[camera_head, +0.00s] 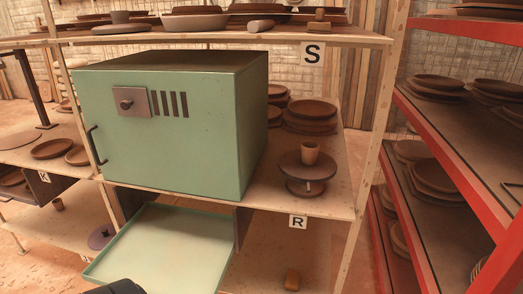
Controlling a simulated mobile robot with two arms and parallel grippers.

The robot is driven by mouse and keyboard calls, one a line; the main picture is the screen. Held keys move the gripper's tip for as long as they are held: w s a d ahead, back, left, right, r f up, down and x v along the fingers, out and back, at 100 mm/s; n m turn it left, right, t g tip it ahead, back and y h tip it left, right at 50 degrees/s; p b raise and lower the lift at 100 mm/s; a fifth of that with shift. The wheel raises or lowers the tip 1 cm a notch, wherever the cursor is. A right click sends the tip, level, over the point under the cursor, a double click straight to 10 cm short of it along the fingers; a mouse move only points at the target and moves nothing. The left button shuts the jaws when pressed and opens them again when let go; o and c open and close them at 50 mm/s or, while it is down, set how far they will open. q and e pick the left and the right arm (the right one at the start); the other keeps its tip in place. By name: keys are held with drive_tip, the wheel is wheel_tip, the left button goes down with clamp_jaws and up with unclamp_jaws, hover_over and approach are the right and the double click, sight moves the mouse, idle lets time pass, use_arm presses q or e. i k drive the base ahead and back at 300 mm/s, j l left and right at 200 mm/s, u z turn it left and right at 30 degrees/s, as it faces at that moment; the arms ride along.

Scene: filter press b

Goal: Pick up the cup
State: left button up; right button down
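A small brown cup (310,152) stands upright on a dark round stand (303,172) with a wide flat top. The stand is on the wooden shelf marked R (336,205), to the right of a green box. Another small brown cup-like piece (58,204) stands on a lower shelf at the left. A dark rounded part, probably of my own arm, shows at the bottom edge left of centre. No gripper fingers show in this view.
The green box (170,125) with a dark side handle fills the middle shelf. A pale green tray (222,215) juts out below it. Stacked brown plates (310,118) stand behind the cup. The upper shelf board (370,38) overhangs. A red rack (445,150) stands at right.

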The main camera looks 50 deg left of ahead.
sight(309, 149)
drive_tip(key=i+u, duration=0.1)
drive_tip(key=u, duration=1.45)
drive_tip(key=j, duration=0.05)
